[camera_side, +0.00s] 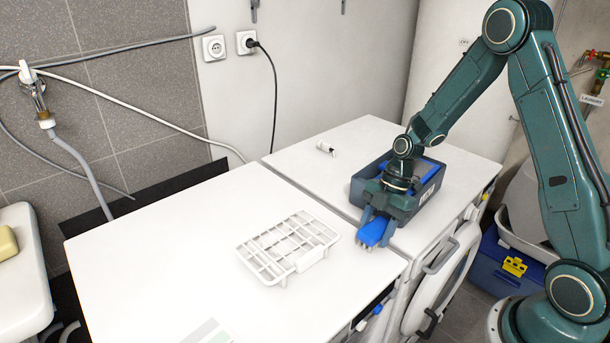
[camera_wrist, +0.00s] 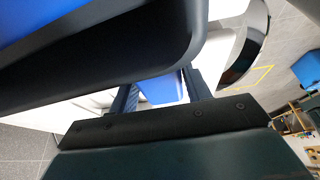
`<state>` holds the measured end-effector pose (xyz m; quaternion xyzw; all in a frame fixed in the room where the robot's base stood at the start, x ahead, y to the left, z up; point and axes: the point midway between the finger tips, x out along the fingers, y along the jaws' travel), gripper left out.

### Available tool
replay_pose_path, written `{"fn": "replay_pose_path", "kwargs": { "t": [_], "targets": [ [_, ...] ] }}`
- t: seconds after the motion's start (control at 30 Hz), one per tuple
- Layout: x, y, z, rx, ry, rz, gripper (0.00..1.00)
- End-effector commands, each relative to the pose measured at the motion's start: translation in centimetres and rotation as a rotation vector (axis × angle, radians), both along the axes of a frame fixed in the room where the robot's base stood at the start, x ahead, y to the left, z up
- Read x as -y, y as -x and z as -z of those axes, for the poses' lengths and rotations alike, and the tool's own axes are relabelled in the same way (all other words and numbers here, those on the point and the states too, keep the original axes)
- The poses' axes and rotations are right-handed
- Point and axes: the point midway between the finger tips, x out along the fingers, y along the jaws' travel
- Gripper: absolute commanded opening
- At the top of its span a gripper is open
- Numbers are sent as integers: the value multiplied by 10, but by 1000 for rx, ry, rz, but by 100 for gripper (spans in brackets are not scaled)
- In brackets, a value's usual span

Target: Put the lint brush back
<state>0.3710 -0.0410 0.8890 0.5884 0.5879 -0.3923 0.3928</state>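A blue thing (camera_side: 372,231), which looks to be part of the lint brush, sits between the fingers of my gripper (camera_side: 375,224) in the side view. My gripper points down near the front edge of the white machine tops, just in front of a dark grey bin (camera_side: 357,188). In the wrist view, the blue piece (camera_wrist: 163,89) fills most of the gap between the fingers of my gripper (camera_wrist: 160,92). My gripper appears shut on it. A large blue shape with a dark rim (camera_wrist: 110,60) covers the upper left of the wrist view; I cannot tell what it is.
The bin has a label on its front and blue inside, partly hidden by my arm. A white slatted rack (camera_side: 288,247) lies on the left machine top (camera_side: 150,255). A blue box (camera_side: 510,262) stands on the floor.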

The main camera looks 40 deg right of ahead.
Motion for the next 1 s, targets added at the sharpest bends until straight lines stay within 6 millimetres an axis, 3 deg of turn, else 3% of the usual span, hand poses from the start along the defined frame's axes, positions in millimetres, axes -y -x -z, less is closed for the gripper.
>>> {"fn": "replay_pose_path", "kwargs": {
  "t": [0.07,0.57,0.77,1.0],
  "targets": [
    [0,0,0,0,0,0,65],
    [1,0,-6,0,0,0,65],
    [9,-1,-25,3,0,1,65],
    [24,-1,-60,4,1,1,65]
  ]
}}
